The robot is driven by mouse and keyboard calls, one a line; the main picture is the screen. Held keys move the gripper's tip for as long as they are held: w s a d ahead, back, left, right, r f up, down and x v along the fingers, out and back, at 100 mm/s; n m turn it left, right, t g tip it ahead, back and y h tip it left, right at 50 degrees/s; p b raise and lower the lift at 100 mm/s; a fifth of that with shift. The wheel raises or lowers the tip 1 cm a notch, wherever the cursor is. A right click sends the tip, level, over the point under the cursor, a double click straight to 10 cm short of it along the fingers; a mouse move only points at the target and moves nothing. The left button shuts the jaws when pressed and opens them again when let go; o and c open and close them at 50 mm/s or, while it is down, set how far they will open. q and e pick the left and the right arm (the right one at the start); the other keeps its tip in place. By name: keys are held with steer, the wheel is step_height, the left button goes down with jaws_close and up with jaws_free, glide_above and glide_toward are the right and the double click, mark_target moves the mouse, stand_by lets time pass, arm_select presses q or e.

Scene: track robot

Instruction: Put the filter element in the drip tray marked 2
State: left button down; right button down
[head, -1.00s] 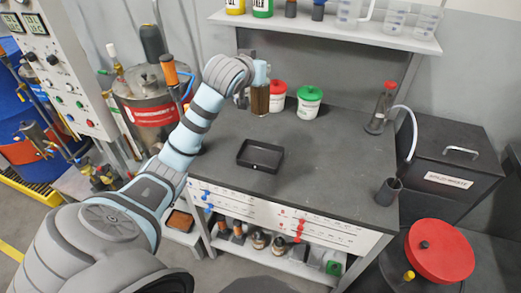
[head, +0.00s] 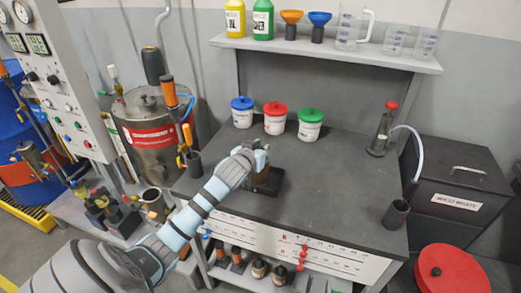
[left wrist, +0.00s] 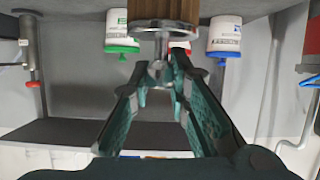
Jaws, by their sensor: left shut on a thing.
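My left gripper (head: 258,150) is over the workbench, with its arm covering part of the view. In the left wrist view, my left gripper (left wrist: 163,85) is shut on the metal stem of the filter element (left wrist: 163,30), which has a brown body and a metal end cap. In the head view, the filter element (head: 259,168) is small and partly hidden, upright at the black drip tray (head: 276,183). I cannot tell whether it touches the tray floor. The tray is partly hidden by my gripper and arm, and no number on it is readable. My right gripper is not in view.
Tubs with blue (head: 242,103), red (head: 276,108) and green (head: 311,114) lids stand at the back of the workbench (head: 340,185). The bench between is clear.

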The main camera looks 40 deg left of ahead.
arm_select(q)
steer(key=shift+f, duration=0.15)
steer(key=c, duration=1.5)
jaws_free()
steer(key=shift+r, duration=0.3)
steer(key=p+v, duration=0.2)
steer(key=v, duration=1)
